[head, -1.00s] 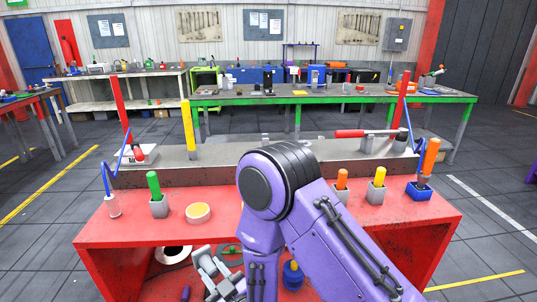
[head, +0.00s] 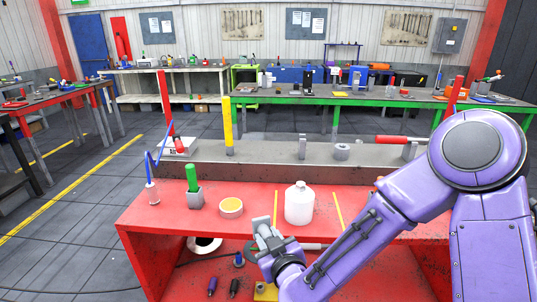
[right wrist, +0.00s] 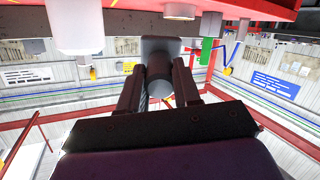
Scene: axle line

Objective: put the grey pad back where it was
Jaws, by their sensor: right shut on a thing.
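My right gripper (head: 266,236) is at the front edge of the red bench (head: 255,188), just left of and below a white bottle. It is shut on a grey piece, which I take to be the grey pad (head: 262,222). In the right wrist view the two dark fingers (right wrist: 158,88) close on this grey piece (right wrist: 160,46), which has a wide block end and a round stem. Whether the piece touches the bench is unclear. My left gripper is not in view.
The white bottle (head: 299,205) stands between two yellow strips. A tape roll (head: 231,208) and a green-handled tool in a grey holder (head: 194,190) stand to the left. The shelf below holds a white roll (head: 205,245) and dark handles (head: 233,288). My right arm hides the bench's right part.

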